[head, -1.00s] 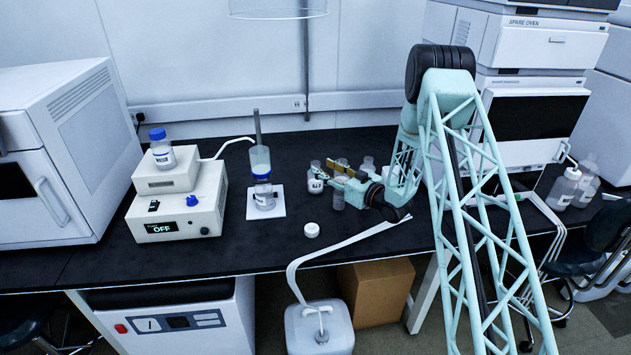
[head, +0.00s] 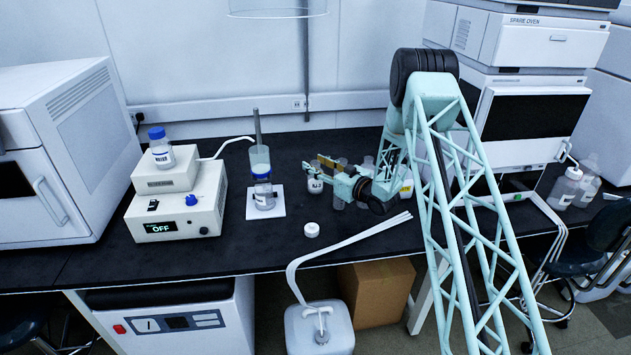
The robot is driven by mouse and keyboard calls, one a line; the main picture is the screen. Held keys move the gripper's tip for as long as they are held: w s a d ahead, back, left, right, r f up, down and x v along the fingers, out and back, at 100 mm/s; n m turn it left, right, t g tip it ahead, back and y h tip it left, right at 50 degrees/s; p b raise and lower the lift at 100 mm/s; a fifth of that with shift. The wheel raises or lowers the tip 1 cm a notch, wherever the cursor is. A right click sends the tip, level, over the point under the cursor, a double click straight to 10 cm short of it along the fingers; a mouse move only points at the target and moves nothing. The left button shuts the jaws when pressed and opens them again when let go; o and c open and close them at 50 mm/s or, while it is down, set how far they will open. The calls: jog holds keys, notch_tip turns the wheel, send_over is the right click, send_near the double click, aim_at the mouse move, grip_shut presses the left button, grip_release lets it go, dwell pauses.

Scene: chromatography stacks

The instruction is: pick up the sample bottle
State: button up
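Several small clear bottles stand in a group on the black bench around my gripper. The one nearest the fingertips is a labelled bottle (head: 315,186), upright, likely the sample bottle; I cannot tell for sure. My gripper (head: 321,170) points left, low over the bench, with its two fingers apart. The fingertips are at the labelled bottle's upper part; whether they touch it is unclear. Another clear bottle (head: 338,200) stands under the gripper, partly hidden by it. More small bottles (head: 368,163) stand behind the gripper.
A white cap (head: 311,230) lies in front. White tubing (head: 340,243) crosses the bench's front edge. Instrument stacks (head: 530,120) stand right.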

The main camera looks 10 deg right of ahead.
dwell(0.4)
grip_shut()
jog(key=shift+r, duration=0.2)
jog(key=shift+s+r+p, duration=0.1)
jog(key=shift+r+p, duration=0.3)
jog(key=shift+r, duration=1.35)
jog(key=s+r+p, duration=0.1)
jog(key=s, duration=1.4)
jog(key=shift+s, duration=0.4)
jog(key=shift+r, duration=0.1)
